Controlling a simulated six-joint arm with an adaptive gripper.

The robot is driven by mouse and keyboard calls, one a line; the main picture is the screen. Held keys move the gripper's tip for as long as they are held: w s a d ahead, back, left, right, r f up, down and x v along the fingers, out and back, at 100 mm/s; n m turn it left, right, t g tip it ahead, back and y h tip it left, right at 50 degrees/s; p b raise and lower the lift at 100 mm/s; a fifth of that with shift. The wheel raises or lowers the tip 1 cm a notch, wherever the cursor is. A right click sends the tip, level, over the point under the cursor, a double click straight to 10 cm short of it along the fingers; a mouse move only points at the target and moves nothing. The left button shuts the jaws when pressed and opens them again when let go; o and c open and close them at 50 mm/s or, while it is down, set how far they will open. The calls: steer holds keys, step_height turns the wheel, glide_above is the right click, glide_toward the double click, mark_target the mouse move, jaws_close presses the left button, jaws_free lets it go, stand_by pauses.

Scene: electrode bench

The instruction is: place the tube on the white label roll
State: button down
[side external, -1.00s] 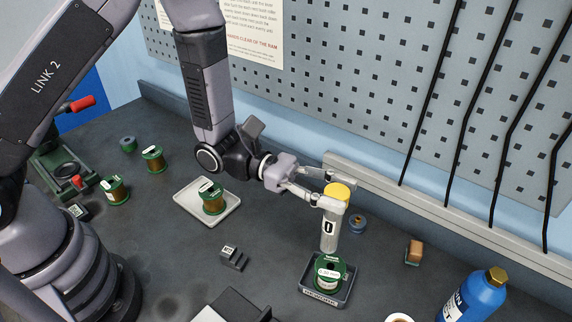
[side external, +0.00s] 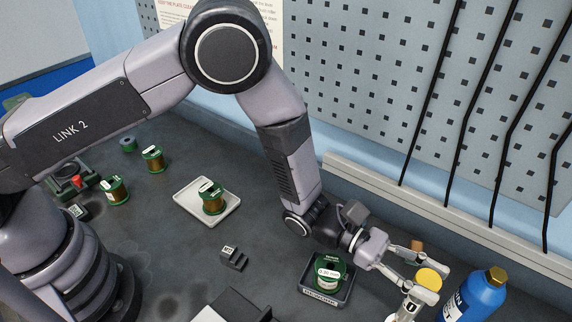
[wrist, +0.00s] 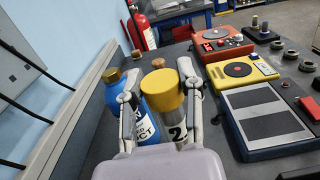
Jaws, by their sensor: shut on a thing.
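The tube (side external: 408,307) is a greyish cylinder with a yellow cap and a white label with a dark mark. My gripper (side external: 424,282) is shut on it just below the cap and holds it roughly upright. In the wrist view the tube (wrist: 175,125) stands between the two fingers of my gripper (wrist: 158,95). The white label roll (side external: 389,318) shows only as a small white edge at the bottom of the side view, beside and partly behind the tube. Whether the tube touches the roll cannot be told. The roll is hidden in the wrist view.
A blue bottle (side external: 474,300) with a gold cap stands close to the right of the tube. A green wire spool (side external: 330,270) sits in a dark tray (side external: 324,297) to the left. Another spool (side external: 213,200) stands on a white tray (side external: 188,199) further left.

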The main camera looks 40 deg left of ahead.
mark_target(414, 301)
steer(key=shift+w+d+f, duration=0.15)
steer(key=shift+d+f, duration=0.05)
steer(key=shift+f, duration=0.1)
steer(key=shift+w+d+f, duration=0.1)
steer(key=shift+d+f, duration=0.05)
steer(key=shift+f, duration=0.75)
steer(key=shift+w+d+f, duration=0.1)
steer(key=shift+f, duration=0.95)
steer(key=c, duration=0.7)
jaws_free()
